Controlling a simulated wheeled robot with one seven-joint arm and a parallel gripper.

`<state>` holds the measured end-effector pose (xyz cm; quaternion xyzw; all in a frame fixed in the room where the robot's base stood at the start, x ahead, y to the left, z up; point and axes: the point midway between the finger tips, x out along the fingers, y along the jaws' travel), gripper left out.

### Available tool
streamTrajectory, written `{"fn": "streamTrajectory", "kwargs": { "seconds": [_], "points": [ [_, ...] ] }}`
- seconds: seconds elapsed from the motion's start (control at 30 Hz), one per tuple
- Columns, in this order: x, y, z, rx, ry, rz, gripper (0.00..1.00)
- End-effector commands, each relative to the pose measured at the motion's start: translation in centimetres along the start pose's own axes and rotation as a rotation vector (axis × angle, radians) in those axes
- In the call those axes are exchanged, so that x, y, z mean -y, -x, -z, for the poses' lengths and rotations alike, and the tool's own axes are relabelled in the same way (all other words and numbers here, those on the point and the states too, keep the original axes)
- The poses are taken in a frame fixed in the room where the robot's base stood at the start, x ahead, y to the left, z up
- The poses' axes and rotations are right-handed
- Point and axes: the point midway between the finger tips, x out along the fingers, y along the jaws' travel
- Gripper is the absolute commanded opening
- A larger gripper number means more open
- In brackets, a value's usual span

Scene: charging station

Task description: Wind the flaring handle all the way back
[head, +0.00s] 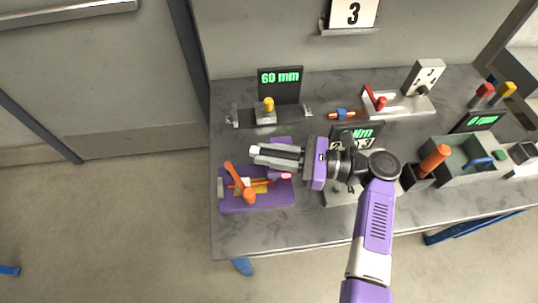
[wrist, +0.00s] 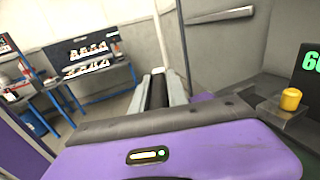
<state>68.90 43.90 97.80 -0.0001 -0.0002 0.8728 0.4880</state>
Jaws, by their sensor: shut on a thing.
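The flaring handle (head: 238,180) is an orange crank with a round knob at its lower right end. It sits over a purple base (head: 272,199) at the table's left front, with a yellow part and a thin orange rod beneath it. My gripper (head: 258,155) is above and right of the handle, fingers pointing left, with a visible gap to the crank in the head view. In the wrist view my gripper (wrist: 160,88) has a dark piece (wrist: 158,92) between its pale fingers. I cannot tell what this piece is. The handle does not show in the wrist view.
A 60 mm display (head: 280,85) stands behind a yellow-knobbed block (head: 266,112). A red-handled device (head: 375,98), a grey bin (head: 465,174) and an orange-handled tool (head: 435,158) lie to the right. The table's front left corner is clear.

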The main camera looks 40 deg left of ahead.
Motion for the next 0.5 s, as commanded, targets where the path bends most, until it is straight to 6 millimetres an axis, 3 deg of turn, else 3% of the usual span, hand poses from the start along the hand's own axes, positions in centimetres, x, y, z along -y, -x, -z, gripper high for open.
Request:
{"fn": "streamTrajectory", "kwargs": {
  "seconds": [0.5],
  "points": [
    [-0.08, -0.07, 0.05, -0.001, -0.002, -0.042, 0.00]
  ]
}}
